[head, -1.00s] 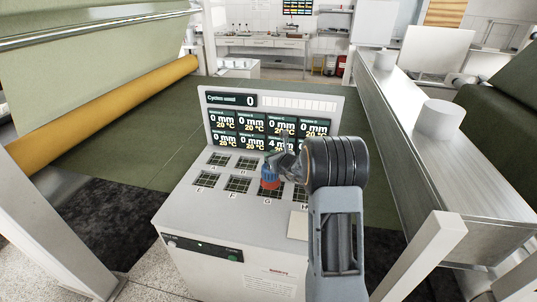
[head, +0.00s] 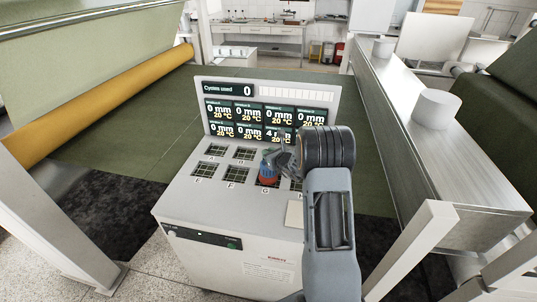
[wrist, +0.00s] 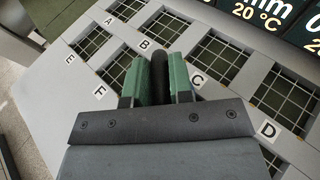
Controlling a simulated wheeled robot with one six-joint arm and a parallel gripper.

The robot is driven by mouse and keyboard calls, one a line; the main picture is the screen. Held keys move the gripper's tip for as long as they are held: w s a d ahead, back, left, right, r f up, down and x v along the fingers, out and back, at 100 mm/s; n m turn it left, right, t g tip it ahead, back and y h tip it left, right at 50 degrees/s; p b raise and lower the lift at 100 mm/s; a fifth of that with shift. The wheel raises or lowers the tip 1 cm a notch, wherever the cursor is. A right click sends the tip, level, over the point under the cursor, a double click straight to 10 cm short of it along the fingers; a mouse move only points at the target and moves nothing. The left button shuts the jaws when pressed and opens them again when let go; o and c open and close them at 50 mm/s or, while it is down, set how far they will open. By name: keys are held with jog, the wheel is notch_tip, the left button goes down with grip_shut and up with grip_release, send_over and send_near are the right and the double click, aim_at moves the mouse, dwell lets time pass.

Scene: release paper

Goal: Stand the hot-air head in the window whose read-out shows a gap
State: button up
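The hot-air head (head: 268,168), blue with an orange-red lower end, is upright at window G (head: 270,182) in the head view. I cannot tell whether it touches the window floor. In the bottom row of the display, the third read-out (head: 277,133) shows 4 mm; the other readable ones show 0 mm. My gripper (head: 284,158) is at the upper part of the head. In the wrist view, its green fingers (wrist: 160,80) close on a dark upright part (wrist: 160,75), likely the head's top. The gripper body hides window G there.
The console (head: 240,220) has two rows of gridded windows, with B, C and D near the fingers in the wrist view. A pale card (head: 295,214) lies on its front right. A metal beam (head: 440,140) runs along the right, and a yellow roller (head: 110,95) is at left.

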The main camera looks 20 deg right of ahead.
jog(key=o, duration=0.4)
jog(key=shift+c, duration=0.2)
jog(key=shift+r, duration=0.15)
jog(key=b+v, duration=0.2)
jog(key=v, duration=0.9)
jog(key=s+a+r+n+g+y, duration=0.3)
jog(key=s+a+n+g, duration=0.15)
jog(key=a+n, duration=0.45)
jog(key=s+a+r+n+g+y, duration=0.2)
jog(key=s+a+r+n+g, duration=0.1)
jog(key=s+a+n, duration=0.4)
jog(key=s+r+n+g+h, duration=0.2)
jog(key=s+n+h, duration=0.5)
jog(key=s+n, duration=0.5)
jog(key=shift+s+d+r+n+h, duration=0.2)
jog(key=shift+s+d+n+h, duration=0.2)
jog(key=shift+n, duration=2.5)
